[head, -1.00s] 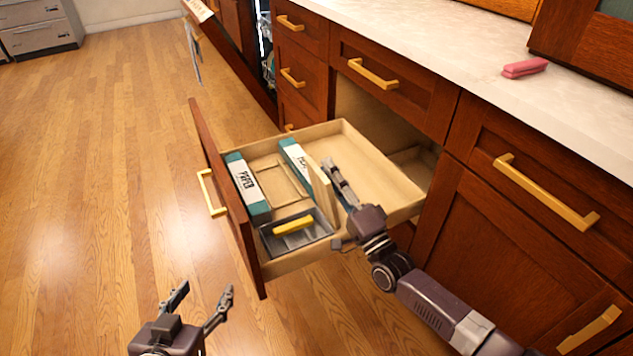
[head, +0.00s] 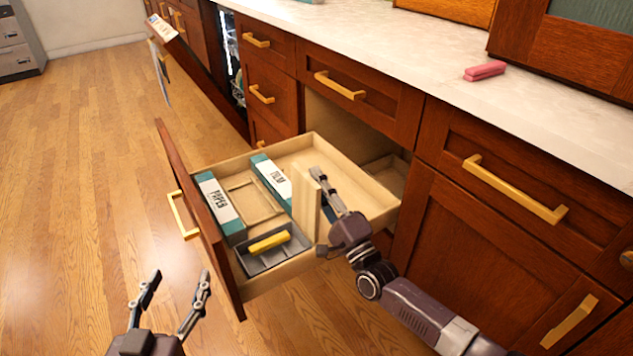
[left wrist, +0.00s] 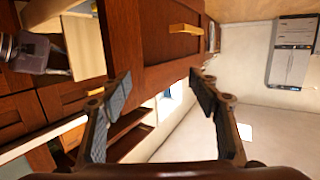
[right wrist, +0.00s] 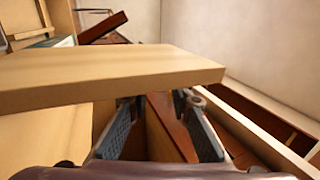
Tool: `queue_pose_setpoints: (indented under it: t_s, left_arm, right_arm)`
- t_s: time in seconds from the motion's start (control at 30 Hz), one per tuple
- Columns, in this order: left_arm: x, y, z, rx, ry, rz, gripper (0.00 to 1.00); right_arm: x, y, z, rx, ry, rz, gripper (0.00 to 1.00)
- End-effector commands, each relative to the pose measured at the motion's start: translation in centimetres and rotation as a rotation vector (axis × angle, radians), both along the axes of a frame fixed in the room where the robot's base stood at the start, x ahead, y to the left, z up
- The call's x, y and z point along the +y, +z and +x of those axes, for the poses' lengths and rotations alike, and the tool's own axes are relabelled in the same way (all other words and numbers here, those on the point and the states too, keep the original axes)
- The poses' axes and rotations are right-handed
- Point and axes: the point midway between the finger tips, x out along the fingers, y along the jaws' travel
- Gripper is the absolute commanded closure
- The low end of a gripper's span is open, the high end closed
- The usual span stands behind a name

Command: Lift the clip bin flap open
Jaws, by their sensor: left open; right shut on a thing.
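The flap (head: 305,198) is a pale wooden panel standing steeply raised in the open drawer, right of the box marked FILM. My right gripper (head: 318,178) is at its upper right edge, shut on it. In the right wrist view the panel (right wrist: 110,72) spans the picture and hides the fingertips. The bin under the flap is mostly hidden by the panel and my right arm. My left gripper (head: 176,283) is open and empty, over the floor in front of the drawer. Its spread fingers also show in the left wrist view (left wrist: 160,92).
The drawer (head: 190,200) also holds a teal-and-white PAPER box (head: 219,205), a FILM box (head: 272,180) and a grey tray (head: 284,257) with a yellow block (head: 269,242). A pink object (head: 485,71) lies on the counter (head: 400,45). The floor at left is clear.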

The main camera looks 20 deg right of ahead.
Motion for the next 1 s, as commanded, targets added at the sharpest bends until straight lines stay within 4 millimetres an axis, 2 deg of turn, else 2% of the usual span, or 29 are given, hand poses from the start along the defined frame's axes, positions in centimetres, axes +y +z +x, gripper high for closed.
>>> queue_pose_setpoints:
  t_s: [0.03, 0.17, 0.2, 0.43, 0.57, 0.67, 1.0]
  left_arm:
    - [0.0, 0.0, 0.0, 0.0, 0.0, 0.0, 0.44]
    - [0.0, 0.0, 0.0, 0.0, 0.0, 0.0, 0.44]
    - [0.0, 0.0, 0.0, 0.0, 0.0, 0.0, 0.44]
    - [0.0, -0.1, 0.0, 0.002, 0.0, 0.0, 0.44]
    - [0.0, -0.1, 0.0, 0.002, -0.001, 0.0, 0.44]
    - [0.0, -0.1, 0.0, 0.002, -0.001, 0.0, 0.44]
    - [0.0, -0.1, 0.0, 0.002, 0.0, 0.0, 0.44]
  right_arm:
    - [0.0, -0.1, 0.0, 0.002, 0.001, -0.001, 0.77]
    - [0.0, -0.1, 0.0, 0.001, 0.001, -0.002, 0.63]
    - [0.0, -0.1, 0.0, 0.001, 0.001, -0.002, 0.62]
    - [0.0, -0.1, 0.0, 0.001, 0.001, -0.002, 0.62]
    - [-0.2, -0.4, -0.7, 0.001, 0.001, -0.002, 0.62]
    - [-0.6, -1.1, -2.0, 0.003, 0.001, -0.002, 0.62]
    - [-2.5, -3.7, -8.2, 0.004, 0.001, -0.003, 0.62]
